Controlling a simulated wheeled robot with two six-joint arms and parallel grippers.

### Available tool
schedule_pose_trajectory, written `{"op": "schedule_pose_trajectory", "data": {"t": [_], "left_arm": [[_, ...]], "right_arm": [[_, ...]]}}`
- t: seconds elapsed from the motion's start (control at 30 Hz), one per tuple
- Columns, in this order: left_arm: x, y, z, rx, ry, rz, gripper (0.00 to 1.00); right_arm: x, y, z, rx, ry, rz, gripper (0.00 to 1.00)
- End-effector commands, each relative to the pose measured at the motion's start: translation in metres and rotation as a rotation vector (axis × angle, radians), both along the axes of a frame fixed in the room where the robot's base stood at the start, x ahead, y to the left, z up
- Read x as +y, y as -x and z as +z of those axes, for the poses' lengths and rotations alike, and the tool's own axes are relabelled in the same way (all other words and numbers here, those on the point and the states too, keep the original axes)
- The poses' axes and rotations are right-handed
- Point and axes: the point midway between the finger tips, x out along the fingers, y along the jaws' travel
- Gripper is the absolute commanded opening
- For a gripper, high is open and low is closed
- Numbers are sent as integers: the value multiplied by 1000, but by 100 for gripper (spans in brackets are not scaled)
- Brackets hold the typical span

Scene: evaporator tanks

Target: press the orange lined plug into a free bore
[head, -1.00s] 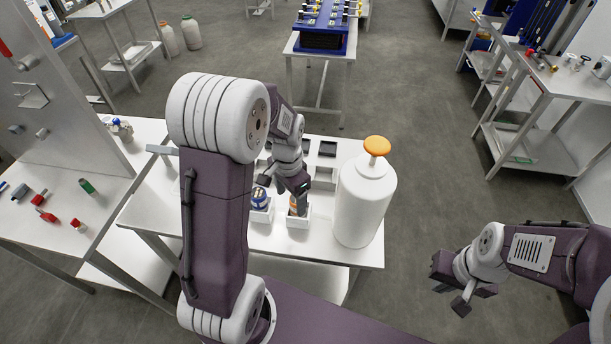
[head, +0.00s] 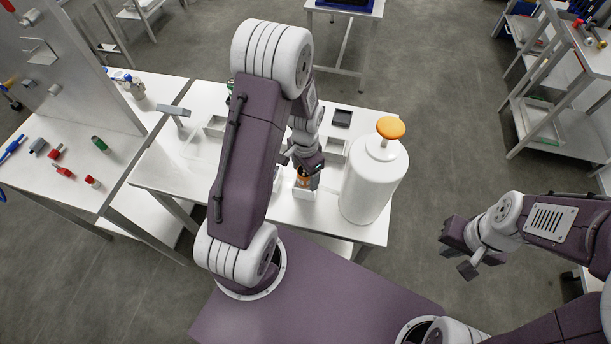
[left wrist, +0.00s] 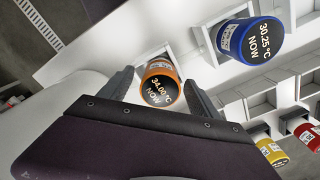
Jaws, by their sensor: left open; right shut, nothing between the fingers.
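The orange lined plug (head: 303,179) stands in a small white square holder (head: 304,194) on the white table. In the left wrist view the orange plug (left wrist: 159,84) shows a dark face reading 34.00 °C. My left gripper (head: 307,168) is at the plug; in the left wrist view its open fingers (left wrist: 157,80) lie on either side of it. Whether they touch it I cannot tell. My right gripper (head: 458,256) is shut and empty, out over the floor at the right. I cannot make out a free bore in these views.
Yellow (left wrist: 271,150) and red (left wrist: 306,133) plugs lie beyond. A large white bottle with an orange cap (head: 390,127) stands close right of the left gripper. A side table (head: 60,195) holds small parts.

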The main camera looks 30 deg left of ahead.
Motion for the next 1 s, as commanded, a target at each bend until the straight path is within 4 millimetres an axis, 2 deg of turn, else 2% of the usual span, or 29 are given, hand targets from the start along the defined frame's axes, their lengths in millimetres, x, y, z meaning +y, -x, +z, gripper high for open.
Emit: {"op": "schedule_pose_trajectory", "data": {"t": [0.1, 0.27, 0.53, 0.8, 0.87, 1.0], "left_arm": [[0, 0, -7, 0, 0, 0, 72], [0, 0, -7, -1, 0, 0, 72], [0, -1, -7, -1, 0, 0, 0], [0, -2, -2, -5, -1, 0, 0], [0, -2, 7, -7, -1, 0, 0], [0, -3, 42, -11, -1, 0, 0]], "right_arm": [[0, 0, 1, 0, 0, 0, 0], [0, 0, 0, 0, 0, 0, 0], [0, 0, 0, 0, 0, 0, 0], [0, 0, 0, 0, 0, 0, 0], [0, 0, -1, 0, 0, 0, 0], [0, 0, -3, 0, 0, 0, 0]]}}
